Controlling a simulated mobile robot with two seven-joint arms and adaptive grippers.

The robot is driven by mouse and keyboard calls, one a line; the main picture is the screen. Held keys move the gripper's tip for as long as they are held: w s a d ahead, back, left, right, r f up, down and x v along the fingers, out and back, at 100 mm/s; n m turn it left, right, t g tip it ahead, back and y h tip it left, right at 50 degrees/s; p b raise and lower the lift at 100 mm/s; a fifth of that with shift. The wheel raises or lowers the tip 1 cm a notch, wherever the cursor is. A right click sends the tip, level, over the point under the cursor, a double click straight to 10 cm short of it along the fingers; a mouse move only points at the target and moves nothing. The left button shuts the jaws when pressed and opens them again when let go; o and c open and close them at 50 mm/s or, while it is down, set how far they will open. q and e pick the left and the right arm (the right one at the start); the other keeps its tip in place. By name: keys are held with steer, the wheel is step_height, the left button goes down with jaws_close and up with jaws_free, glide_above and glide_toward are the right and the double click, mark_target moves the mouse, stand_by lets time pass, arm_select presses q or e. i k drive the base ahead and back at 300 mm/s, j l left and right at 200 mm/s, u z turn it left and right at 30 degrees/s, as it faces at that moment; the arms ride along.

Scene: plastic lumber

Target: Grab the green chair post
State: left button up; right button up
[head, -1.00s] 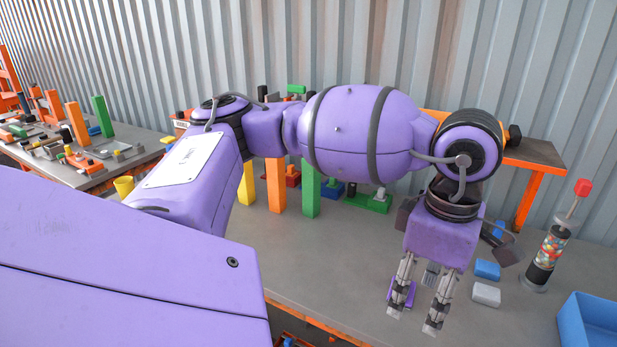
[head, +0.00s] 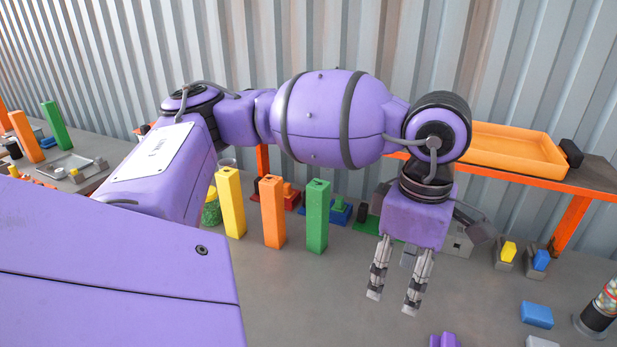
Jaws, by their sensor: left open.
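A green chair post (head: 317,217) stands upright on the grey table, right of an orange post (head: 272,212) and a yellow post (head: 231,203). My left gripper (head: 391,303) hangs over the table to the right of the green post, fingers pointing down. It is open and empty, apart from the post. Another green post (head: 55,126) stands far left on another table beside an orange one (head: 26,136). My right gripper is not in view.
An orange tray (head: 512,152) rests on a raised shelf at the back right. Blue (head: 536,315) and purple (head: 443,340) blocks lie at the front right. A candy-filled jar (head: 602,305) stands at the right edge. The table in front of the posts is clear.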

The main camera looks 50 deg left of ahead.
mark_target(317, 188)
steer(key=i+j, duration=0.1)
steer(key=j, duration=0.4)
steer(key=i+j, duration=0.1)
steer(key=j, duration=0.4)
steer(key=i+j, duration=0.1)
steer(key=j, duration=0.35)
